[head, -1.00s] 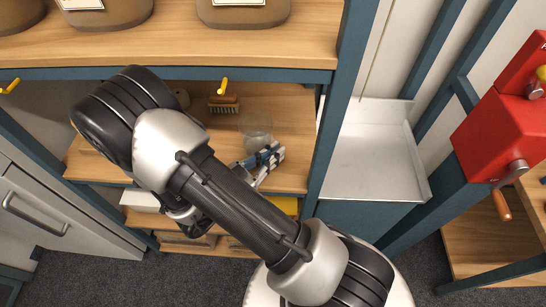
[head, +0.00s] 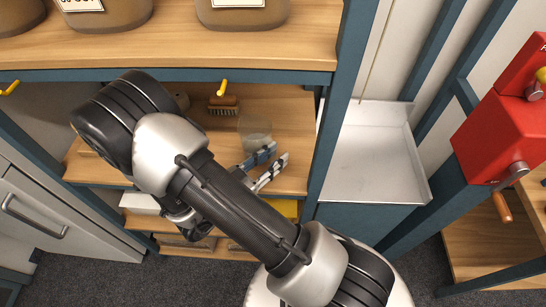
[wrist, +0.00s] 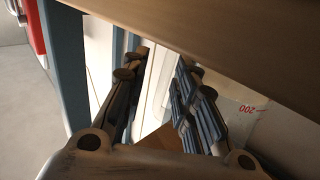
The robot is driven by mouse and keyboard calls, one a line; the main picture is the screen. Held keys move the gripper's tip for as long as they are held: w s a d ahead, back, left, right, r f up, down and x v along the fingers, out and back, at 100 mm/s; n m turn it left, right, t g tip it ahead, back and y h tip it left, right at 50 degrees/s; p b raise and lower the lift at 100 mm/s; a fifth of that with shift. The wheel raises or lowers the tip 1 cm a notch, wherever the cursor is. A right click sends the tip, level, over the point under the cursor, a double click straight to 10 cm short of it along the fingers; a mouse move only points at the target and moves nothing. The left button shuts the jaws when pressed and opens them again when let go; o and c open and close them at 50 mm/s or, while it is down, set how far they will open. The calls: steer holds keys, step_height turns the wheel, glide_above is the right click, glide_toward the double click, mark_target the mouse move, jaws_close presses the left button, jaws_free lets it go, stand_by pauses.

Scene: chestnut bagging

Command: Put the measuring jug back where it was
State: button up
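The measuring jug (head: 255,131) is clear and faint. It stands upright on the middle wooden shelf, below the brush. My gripper (head: 277,154) is at the front of that shelf, just right of and in front of the jug. Its two fingers are spread, with a gap between them. The jug (wrist: 246,122), with a red 200 mark, shows to the right, outside the right finger. Whether that finger touches it I cannot tell.
The upper shelf (head: 170,48), holding large brown jars, overhangs this space. A blue post (head: 335,110) bounds the shelf on the right. Beyond it are a bare metal tray (head: 370,160) and a red machine (head: 500,135).

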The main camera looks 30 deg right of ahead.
steer(key=shift+r, duration=0.25)
steer(key=p+v, duration=0.2)
steer(key=v, duration=1)
steer(key=shift+p, duration=0.4)
steer(key=shift+a+f, duration=0.1)
steer(key=shift+a, duration=0.05)
